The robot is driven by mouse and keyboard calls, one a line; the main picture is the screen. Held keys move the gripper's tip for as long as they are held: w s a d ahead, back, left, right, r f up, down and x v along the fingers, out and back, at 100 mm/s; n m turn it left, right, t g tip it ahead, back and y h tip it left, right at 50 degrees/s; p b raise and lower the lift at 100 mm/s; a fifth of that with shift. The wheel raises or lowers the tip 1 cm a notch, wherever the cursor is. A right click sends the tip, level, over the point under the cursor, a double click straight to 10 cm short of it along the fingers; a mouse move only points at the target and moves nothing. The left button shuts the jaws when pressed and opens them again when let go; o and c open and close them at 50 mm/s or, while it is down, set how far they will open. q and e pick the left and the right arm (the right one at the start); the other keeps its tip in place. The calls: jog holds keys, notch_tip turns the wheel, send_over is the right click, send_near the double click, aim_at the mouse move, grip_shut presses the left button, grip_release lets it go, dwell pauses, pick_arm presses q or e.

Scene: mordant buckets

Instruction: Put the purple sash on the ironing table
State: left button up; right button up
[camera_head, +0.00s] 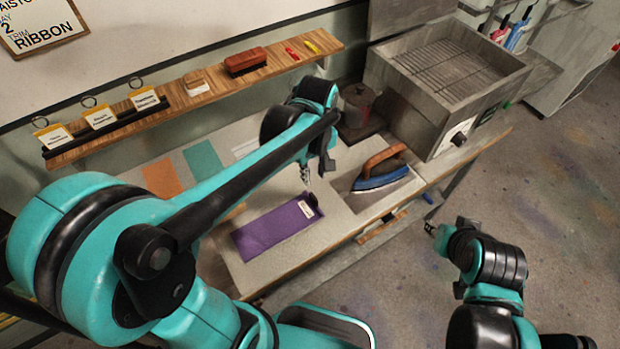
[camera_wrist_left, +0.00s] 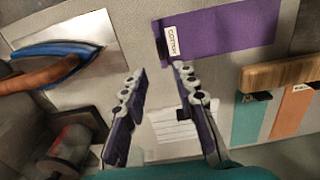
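The purple sash (camera_head: 275,228) lies flat on the pale table top (camera_head: 345,222), with a white label and a black clip at its far right end. In the left wrist view the sash (camera_wrist_left: 225,32) runs along the top, with its label and clip just beyond the fingers. My left gripper (camera_head: 312,178) is above the table by the clip end. Its fingers (camera_wrist_left: 159,72) are spread and empty, apart from the sash. My right gripper (camera_head: 432,230) is off to the right, above the floor; its finger state is unclear.
An iron (camera_head: 380,172) stands on a metal plate right of the sash. A dark pot (camera_head: 357,105) and a metal box with a grill (camera_head: 450,75) stand behind it. Orange (camera_head: 162,178) and teal (camera_head: 203,160) cloths lie at the back left, below a wooden shelf (camera_head: 215,85).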

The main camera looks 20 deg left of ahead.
pick_arm(q)
jog(key=s+a+r+m+t, duration=0.3)
jog(key=s+a+m+t, duration=0.1)
jog(key=s+m+t, duration=0.3)
jog(key=s+m, duration=0.1)
jog(key=m, duration=0.1)
jog(key=shift+s+a+r+m, duration=0.2)
jog(key=shift+s+a+m, duration=0.05)
jog(key=shift+m, duration=0.15)
jog(key=shift+f, duration=0.1)
